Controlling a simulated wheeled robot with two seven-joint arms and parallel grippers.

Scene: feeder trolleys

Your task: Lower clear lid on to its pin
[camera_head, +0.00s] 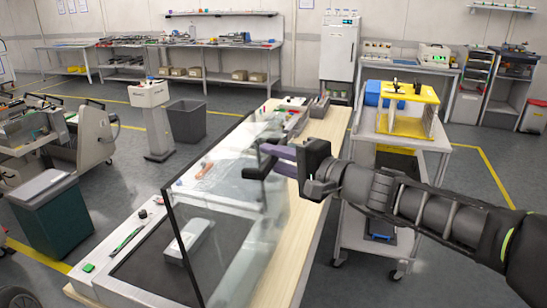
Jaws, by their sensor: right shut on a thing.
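The clear lid (240,232) is a see-through panel with a dark edge along its left side. It stands raised and tilted over a white-framed unit (98,262) with a dark bed. My right gripper (266,160) reaches in from the right and is shut on the lid near its upper right edge; its fingers partly cover the place of contact. A grey block (188,240) lies on the dark bed, seen close to and partly through the lid. I cannot make out the pin. My left gripper is not in view.
The unit stands on a light wooden bench (318,208). A trolley (352,232) with a yellow stand (408,112) is to the right. A dark green bin (58,225) stands at the left, and a grey bin (187,122) behind. Open floor lies between them.

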